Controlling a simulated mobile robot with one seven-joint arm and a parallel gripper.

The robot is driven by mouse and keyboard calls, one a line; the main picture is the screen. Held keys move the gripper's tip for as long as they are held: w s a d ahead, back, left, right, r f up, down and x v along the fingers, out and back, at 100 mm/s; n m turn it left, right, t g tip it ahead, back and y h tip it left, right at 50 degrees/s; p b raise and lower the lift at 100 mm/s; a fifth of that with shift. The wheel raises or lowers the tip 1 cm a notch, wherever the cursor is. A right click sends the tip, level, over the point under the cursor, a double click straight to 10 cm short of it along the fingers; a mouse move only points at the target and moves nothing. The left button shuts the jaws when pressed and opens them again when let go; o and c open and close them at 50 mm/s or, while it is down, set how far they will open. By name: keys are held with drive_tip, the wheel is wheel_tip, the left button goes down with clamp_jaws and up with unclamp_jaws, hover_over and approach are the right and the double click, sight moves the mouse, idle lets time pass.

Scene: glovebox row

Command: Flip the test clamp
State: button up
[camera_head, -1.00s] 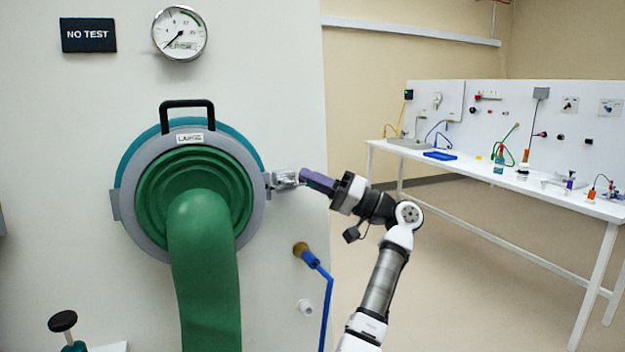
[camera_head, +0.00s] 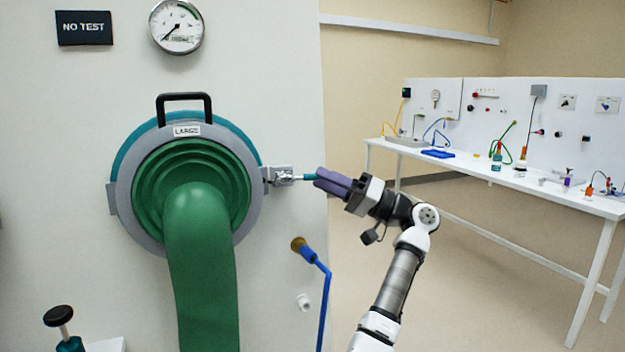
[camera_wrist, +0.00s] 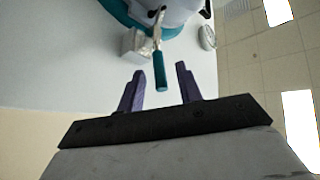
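The test clamp (camera_head: 283,176) is a silver metal latch at the right side of the grey port ring. Its teal handle (camera_head: 309,177) sticks out to the right, toward my gripper (camera_head: 318,177). In the wrist view, the clamp's silver body (camera_wrist: 136,43) is ahead, and the handle (camera_wrist: 160,70) points back toward me. My gripper's two purple fingers (camera_wrist: 160,69) are apart, with the handle's end between them and a visible gap on each side. The gripper is open and holds nothing. In the head view the fingers overlap the handle's tip.
The green glove sleeve (camera_head: 200,240) hangs from the round port under a black handle (camera_head: 184,97). A blue hose (camera_head: 325,300) with a brass fitting (camera_head: 298,244) is below the clamp. A gauge (camera_head: 176,26) is above. Right of the panel is open floor, then a white bench (camera_head: 480,172).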

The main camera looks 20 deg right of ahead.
drive_tip(key=b+v, duration=0.1)
drive_tip(key=v, duration=0.8)
drive_tip(key=shift+s+d+f+b, duration=0.15)
drive_tip(key=shift+d+b, duration=0.1)
drive_tip(key=shift+b, duration=0.15)
